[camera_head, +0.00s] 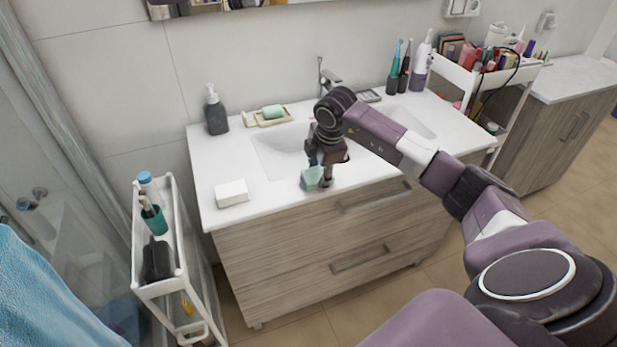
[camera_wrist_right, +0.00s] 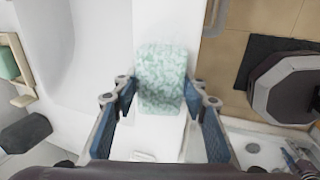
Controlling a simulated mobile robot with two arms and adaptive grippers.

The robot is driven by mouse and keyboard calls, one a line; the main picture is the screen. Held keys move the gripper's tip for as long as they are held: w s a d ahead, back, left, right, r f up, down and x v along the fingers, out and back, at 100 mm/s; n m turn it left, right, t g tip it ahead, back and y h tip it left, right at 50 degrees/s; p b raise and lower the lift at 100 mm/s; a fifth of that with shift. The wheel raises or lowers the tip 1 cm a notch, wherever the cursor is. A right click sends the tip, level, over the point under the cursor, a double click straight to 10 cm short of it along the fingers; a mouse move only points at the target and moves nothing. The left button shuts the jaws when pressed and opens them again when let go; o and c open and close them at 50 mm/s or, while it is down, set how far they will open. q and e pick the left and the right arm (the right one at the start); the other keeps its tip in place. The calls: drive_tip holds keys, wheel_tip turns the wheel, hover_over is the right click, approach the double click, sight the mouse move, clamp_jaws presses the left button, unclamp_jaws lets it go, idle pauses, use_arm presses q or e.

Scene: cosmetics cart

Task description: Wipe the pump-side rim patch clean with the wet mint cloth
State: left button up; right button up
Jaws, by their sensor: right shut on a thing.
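My right gripper (camera_head: 322,172) is over the front rim of the white sink counter (camera_head: 240,170). It is shut on the mint cloth (camera_head: 312,179), which hangs at the front edge of the counter. In the right wrist view the cloth (camera_wrist_right: 160,75) is a mottled pale green piece between the two blue-padded fingers (camera_wrist_right: 158,100). The dark pump bottle (camera_head: 215,112) stands upright at the back left of the counter. I cannot make out a dirty patch on the rim; the arm and cloth cover part of it. My left gripper is not in view.
A white block (camera_head: 231,193) lies at the counter's front left. A green soap on a dish (camera_head: 268,116) sits behind the basin (camera_head: 280,150). The faucet (camera_head: 328,77), brushes and a white flosser (camera_head: 421,65) stand at the back. A narrow white cart (camera_head: 170,285) stands left; a shelf cart is right.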

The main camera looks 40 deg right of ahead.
drive_tip(key=shift+s+d+b, duration=0.2)
drive_tip(key=shift+d, duration=0.65)
drive_tip(key=shift+s+d+b, duration=0.2)
drive_tip(key=shift+s+d, duration=0.05)
drive_tip(key=shift+d, duration=0.65)
drive_tip(key=shift+s+d+b, duration=0.2)
drive_tip(key=shift+d, duration=0.65)
wheel_tip(320, 180, up, 7)
drive_tip(key=p, duration=0.4)
drive_tip(key=shift+p, duration=0.35)
